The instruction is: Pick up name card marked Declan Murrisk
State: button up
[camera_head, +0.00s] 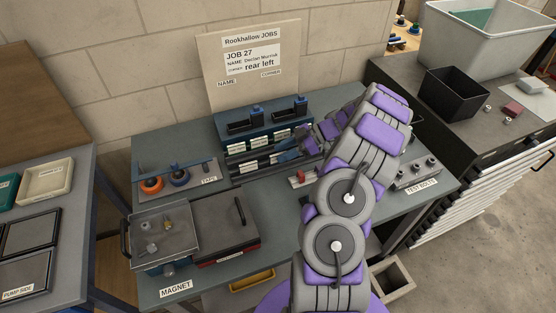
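The job board (213,75) stands upright at the back of the workbench. Its white sheet (253,57) reads JOB 27, NAME Declan Murrisk, CORNER rear left. Below the sheet are the labels NAME (226,83) and CORNER (271,73). A dark rack in front of the board holds several small white cards (250,166). Their print is too small to read, so I cannot tell which is marked Declan Murrisk. My gripper (285,148) is at the right part of this rack, close to the cards. Its fingertips are small and partly hidden, so its opening is unclear.
A tape holder (178,179) is left of the rack. A tray of metal parts (165,235) and a dark-lidded box (228,228) stand in front. A block labelled TEST BOLTS (415,174) is at right. A black bin (453,93) stands on the right-hand cabinet.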

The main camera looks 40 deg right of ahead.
jog(key=shift+d, duration=0.2)
jog(key=c, duration=0.3)
grip_shut()
jog(key=shift+a, duration=0.1)
